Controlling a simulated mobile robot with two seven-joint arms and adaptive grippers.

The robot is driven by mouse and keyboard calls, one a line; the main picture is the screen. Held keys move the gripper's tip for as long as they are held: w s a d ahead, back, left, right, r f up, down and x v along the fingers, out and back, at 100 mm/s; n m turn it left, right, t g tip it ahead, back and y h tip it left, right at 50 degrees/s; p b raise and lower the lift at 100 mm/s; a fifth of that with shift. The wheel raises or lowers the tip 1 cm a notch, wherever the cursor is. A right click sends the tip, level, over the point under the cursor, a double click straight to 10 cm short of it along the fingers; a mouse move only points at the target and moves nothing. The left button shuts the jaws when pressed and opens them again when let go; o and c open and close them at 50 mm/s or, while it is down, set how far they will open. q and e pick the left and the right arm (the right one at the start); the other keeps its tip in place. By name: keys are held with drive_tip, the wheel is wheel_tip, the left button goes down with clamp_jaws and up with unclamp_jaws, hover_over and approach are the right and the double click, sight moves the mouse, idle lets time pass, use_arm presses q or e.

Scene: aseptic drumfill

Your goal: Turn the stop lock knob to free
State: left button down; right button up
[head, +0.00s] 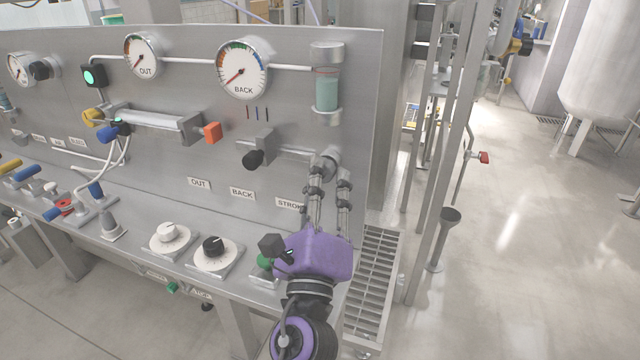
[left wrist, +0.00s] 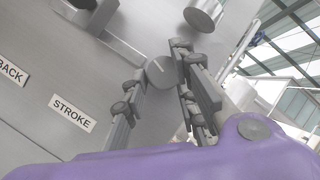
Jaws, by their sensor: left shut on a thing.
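The stop lock knob appears to be the small round grey knob (head: 327,162) at the right end of a horizontal rod on the upright panel, above the STROKE label (head: 289,204). In the left wrist view the knob (left wrist: 162,72) shows its round face with a short pale line on it. My left gripper (head: 329,176), with a purple body, reaches up from below. Its two fingers (left wrist: 160,78) lie on either side of the knob and are shut on it. The gripper partly hides the label in the head view. My right gripper is not in view.
A black-handled clamp (head: 254,158) sits left on the same rod. A BACK gauge (head: 242,69) and a teal cylinder (head: 326,92) are above. Open floor lies right, beyond metal posts (head: 450,150).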

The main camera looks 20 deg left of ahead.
use_arm(q)
drive_tip(key=shift+f+n+g+y, duration=0.1)
drive_tip(key=shift+n+g+y, duration=0.45)
drive_tip(key=shift+n, duration=0.65)
drive_tip(key=shift+f+n+g+y, duration=0.1)
drive_tip(key=shift+n+g+y, duration=0.4)
drive_tip(key=shift+n, duration=0.7)
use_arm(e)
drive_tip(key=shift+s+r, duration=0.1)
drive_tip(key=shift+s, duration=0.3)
use_arm(q)
drive_tip(key=shift+y, duration=0.25)
drive_tip(key=shift+f, duration=0.1)
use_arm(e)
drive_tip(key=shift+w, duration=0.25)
use_arm(q)
drive_tip(key=c, duration=1.6)
unclamp_jaws()
drive_tip(key=shift+o, duration=0.2)
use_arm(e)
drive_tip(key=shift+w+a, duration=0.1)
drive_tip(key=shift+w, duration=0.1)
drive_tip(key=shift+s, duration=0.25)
use_arm(q)
drive_tip(key=v, duration=1.2)
